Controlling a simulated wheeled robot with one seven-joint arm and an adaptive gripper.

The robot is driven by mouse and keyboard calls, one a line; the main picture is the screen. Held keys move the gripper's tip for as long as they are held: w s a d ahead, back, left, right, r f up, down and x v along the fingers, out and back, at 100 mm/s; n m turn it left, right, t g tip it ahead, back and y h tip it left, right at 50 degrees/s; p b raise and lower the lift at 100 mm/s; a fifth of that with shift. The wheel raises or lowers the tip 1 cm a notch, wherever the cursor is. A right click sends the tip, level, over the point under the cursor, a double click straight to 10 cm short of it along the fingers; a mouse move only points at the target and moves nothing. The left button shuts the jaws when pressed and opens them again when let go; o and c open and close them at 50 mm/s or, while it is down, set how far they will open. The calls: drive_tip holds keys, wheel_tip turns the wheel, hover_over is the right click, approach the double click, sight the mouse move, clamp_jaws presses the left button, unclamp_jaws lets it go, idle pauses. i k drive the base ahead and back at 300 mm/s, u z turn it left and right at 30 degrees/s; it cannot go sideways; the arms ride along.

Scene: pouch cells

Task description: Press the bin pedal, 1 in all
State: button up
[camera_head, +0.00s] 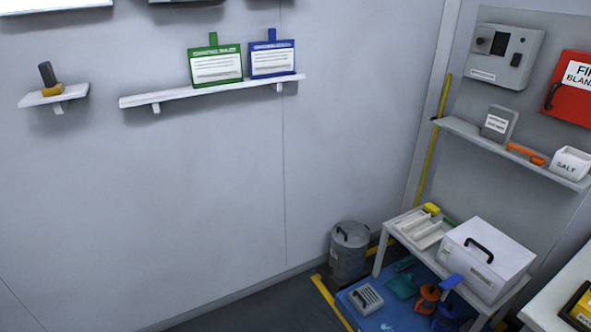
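A grey cylindrical bin (347,252) stands on the floor in the corner, left of the small white table. It has a lid with a dark handle on top, and the lid looks shut. I cannot make out a pedal; the lower part of the bin is small and dim. My gripper is not in view.
A white table (398,234) holds a tray and a white box (487,259). Below it, a blue mat (395,318) carries several items. Yellow floor tape (331,303) runs near the bin. Wall shelves (205,91) hang above. The floor left of the tape looks clear.

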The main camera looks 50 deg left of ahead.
sight(324, 271)
drive_tip(key=u, duration=1.35)
